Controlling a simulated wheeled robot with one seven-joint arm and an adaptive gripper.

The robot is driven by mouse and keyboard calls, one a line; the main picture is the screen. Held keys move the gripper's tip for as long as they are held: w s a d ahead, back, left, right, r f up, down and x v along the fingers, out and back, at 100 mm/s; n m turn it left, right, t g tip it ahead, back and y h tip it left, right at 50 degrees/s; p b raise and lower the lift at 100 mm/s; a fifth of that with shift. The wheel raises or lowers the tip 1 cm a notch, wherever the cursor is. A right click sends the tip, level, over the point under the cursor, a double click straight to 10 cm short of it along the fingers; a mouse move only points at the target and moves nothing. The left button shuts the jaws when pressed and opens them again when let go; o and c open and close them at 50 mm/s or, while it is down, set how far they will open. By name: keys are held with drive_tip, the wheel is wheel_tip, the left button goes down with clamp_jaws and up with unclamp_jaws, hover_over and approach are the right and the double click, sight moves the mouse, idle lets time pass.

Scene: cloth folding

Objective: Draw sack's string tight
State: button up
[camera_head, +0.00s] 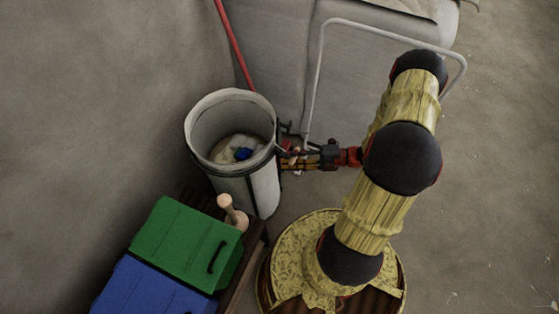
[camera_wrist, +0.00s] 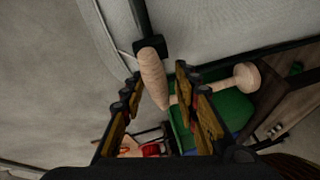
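The sack (camera_head: 262,188) is a pale, open-topped cylinder with dark straps, standing upright by the wall in the head view. Its pale side (camera_wrist: 215,28) fills the top of the wrist view. A wooden toggle (camera_wrist: 152,72) hangs from a dark block (camera_wrist: 150,47) against the sack; I cannot make out the string itself clearly. My gripper (camera_wrist: 157,77) is open, its fingers apart on either side of the toggle, which appears nearer the left finger. In the head view my gripper (camera_head: 290,156) is at the sack's right side, below the rim. Contact with the toggle cannot be told.
A green box (camera_head: 185,243) and a blue box (camera_head: 150,290) stand on a dark wooden stand in front of the sack. A wooden peg (camera_head: 233,213) stands beside the green box. A red pole (camera_head: 232,42) leans behind the sack. The floor (camera_head: 480,200) at right is clear.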

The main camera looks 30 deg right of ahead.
drive_tip(key=shift+b+x, duration=0.3)
drive_tip(key=shift+x, duration=1.35)
drive_tip(key=shift+s, duration=0.1)
drive_tip(key=shift+c, duration=0.5)
clamp_jaws()
